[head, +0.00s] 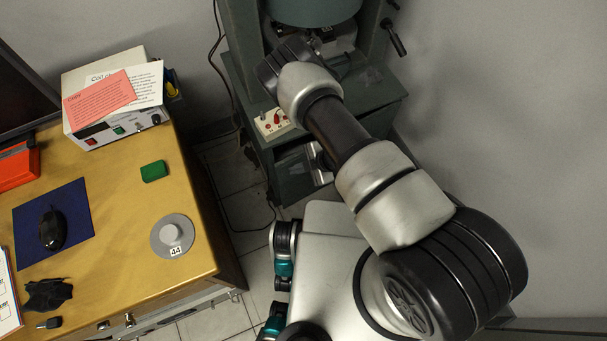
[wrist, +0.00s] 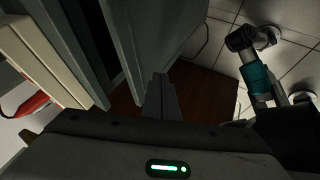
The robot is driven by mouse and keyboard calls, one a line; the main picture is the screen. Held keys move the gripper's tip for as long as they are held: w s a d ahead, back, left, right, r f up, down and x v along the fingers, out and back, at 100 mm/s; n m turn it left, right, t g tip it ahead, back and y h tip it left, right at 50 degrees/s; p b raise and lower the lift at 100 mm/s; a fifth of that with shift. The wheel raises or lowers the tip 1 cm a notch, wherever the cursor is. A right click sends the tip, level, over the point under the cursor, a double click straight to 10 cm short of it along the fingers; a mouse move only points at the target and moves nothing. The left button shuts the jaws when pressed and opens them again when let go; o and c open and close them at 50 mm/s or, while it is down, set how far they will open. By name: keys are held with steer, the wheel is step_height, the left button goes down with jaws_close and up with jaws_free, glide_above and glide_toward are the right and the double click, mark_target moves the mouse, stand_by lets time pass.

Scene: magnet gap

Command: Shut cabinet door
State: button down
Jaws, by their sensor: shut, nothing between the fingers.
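The grey-green cabinet (head: 274,174) stands at the back, under the machine frame, and its front is partly hidden by my arm. A grey-green upright panel (wrist: 165,38), which looks like the cabinet door, fills the top middle of the wrist view, standing at an angle with a dark gap to its left. How far it stands open I cannot tell. My gripper (wrist: 161,92) is shut and empty, its fingers close to this panel's lower edge in the picture. Whether they touch it I cannot tell. In the head view the fingers are not clearly seen.
A wooden desk (head: 120,215) stands at left with a power unit, a mouse on a blue mat and a round disc (head: 173,236). Tiled floor (head: 218,165) with a cable lies between desk and cabinet.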

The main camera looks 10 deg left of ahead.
steer(key=shift+w+a, duration=0.25)
steer(key=shift+w, duration=0.05)
steer(key=w+a+m+t+b, duration=0.1)
steer(key=w+a+b, duration=0.1)
steer(key=w+a, duration=0.2)
steer(key=shift+w+a+r+m+b, duration=0.2)
steer(key=shift+w+m+b, duration=0.15)
steer(key=shift+w, duration=0.55)
steer(key=shift+d+r, duration=0.1)
steer(key=shift+r, duration=0.05)
steer(key=s+p+v, duration=0.1)
steer(key=p+v, duration=0.2)
steer(key=v, duration=1.4)
steer(key=shift+s+d, duration=0.15)
steer(key=shift+d, duration=0.05)
